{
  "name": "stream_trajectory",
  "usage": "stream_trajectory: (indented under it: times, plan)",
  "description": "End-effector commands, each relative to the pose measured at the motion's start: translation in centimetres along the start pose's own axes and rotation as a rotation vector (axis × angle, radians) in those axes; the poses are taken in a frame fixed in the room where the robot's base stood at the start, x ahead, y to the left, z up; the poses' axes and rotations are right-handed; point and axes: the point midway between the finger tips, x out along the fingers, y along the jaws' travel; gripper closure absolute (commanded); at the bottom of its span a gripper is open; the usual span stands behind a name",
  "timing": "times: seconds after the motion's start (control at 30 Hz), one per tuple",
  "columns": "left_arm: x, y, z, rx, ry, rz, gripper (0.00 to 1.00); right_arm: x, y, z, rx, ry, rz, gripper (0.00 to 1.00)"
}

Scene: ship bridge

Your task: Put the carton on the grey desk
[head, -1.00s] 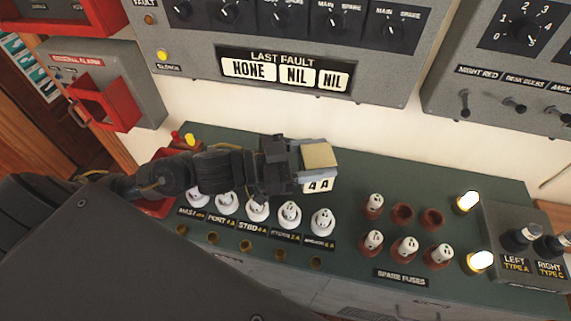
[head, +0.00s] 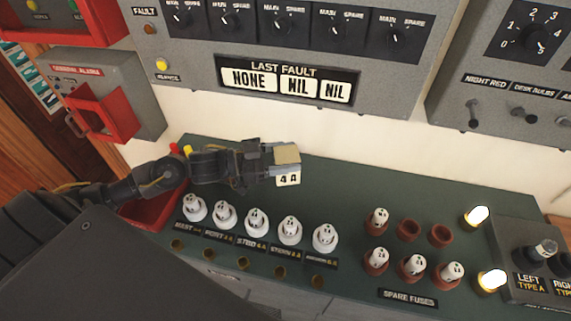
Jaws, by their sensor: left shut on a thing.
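The carton (head: 287,155) is a small box with a tan top and a white front label reading 4A. My left gripper (head: 283,159) is shut on it, and the fingers hide part of its sides. The carton is over the back part of the long desk (head: 345,205), behind the row of white fuses. The desk top looks dark grey-green. I cannot tell whether the carton touches it. My right gripper is not in view.
White fuses (head: 257,222) stand in a row in front of the carton. Spare fuses and empty brown sockets (head: 409,230) are to the right. A red tray (head: 150,211) is at the left. A grey panel (head: 300,60) hangs behind. Desk right of the carton is bare.

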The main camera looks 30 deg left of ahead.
Motion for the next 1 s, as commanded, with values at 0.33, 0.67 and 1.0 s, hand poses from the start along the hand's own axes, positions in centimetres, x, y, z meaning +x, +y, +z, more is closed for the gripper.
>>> stream_trajectory:
  times: [0.33, 0.67, 1.0]
  plan:
    - [-0.1, -0.3, 3.3, 0.002, 0.001, -0.001, 0.83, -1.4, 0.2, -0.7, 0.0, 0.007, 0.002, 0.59]
    - [-0.1, -0.3, 3.7, 0.002, 0.001, -0.001, 0.83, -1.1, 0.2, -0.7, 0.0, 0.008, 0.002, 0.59]
    - [-0.1, -0.1, 5.0, -0.004, -0.006, 0.002, 0.83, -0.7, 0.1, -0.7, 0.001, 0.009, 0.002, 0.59]
